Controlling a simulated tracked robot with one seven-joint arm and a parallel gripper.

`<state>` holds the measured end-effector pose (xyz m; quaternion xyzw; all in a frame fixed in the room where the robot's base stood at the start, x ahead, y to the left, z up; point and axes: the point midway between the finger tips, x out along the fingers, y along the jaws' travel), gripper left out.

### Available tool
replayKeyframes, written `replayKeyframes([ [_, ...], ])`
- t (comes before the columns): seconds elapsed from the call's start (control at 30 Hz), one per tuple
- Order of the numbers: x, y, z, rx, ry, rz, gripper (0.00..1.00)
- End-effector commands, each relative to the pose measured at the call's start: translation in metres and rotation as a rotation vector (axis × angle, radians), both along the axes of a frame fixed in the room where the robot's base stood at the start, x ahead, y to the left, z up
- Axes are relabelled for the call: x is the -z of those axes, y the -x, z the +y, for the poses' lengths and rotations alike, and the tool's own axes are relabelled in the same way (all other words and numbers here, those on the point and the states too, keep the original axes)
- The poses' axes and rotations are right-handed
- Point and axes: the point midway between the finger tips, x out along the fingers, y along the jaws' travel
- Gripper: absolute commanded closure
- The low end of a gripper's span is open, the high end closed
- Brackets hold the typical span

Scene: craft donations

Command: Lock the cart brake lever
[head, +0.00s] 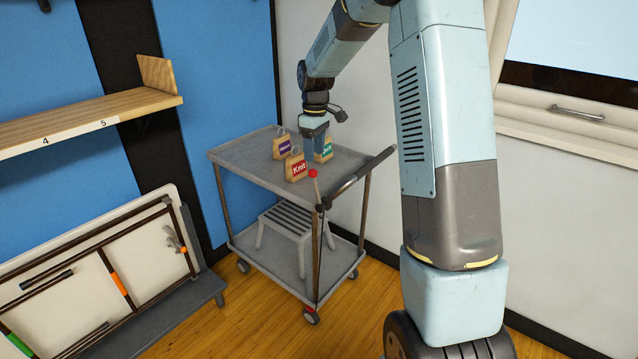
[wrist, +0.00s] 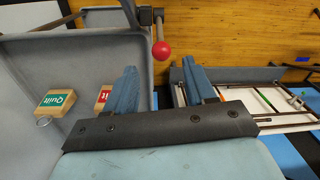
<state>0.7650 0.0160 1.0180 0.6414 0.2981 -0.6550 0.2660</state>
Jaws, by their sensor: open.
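The grey cart (head: 240,160) stands at the centre of the head view. Its brake lever (head: 317,190) is a thin rod with a red knob, standing nearly upright at the front corner by the dark push handle (head: 358,180). The red knob (wrist: 161,50) also shows in the wrist view, beyond my fingertips and roughly between them. My gripper (head: 316,142) is open and empty above the cart top, apart from the lever. Its two blue fingers show in the wrist view (wrist: 158,78). The lever's lower end is hard to make out.
Tagged wooden blocks stand on the cart top: Knit (head: 296,168), a purple-labelled one (head: 282,147) and green Quilt (head: 325,148), close to my gripper. A slatted stool (head: 285,222) is on the lower shelf. A wall shelf (head: 80,122) and a leaning rack (head: 95,280) are left.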

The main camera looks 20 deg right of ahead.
Motion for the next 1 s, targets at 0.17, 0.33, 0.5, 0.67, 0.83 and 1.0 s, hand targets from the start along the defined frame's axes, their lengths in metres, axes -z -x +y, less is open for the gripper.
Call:
replayKeyframes([
  [0.17,0.033,0.002,0.001,0.001,-0.001,0.004,0.45],
  [0.33,0.063,0.003,0.002,0.001,0.000,0.003,0.45],
  [0.5,0.089,0.004,0.003,0.001,0.000,0.003,0.45],
  [0.67,0.106,0.004,0.003,0.001,0.000,0.001,0.45],
  [0.83,0.114,0.005,0.003,0.002,0.001,0.001,0.45],
  [1.0,0.115,0.005,0.003,0.002,0.000,0.000,0.45],
])
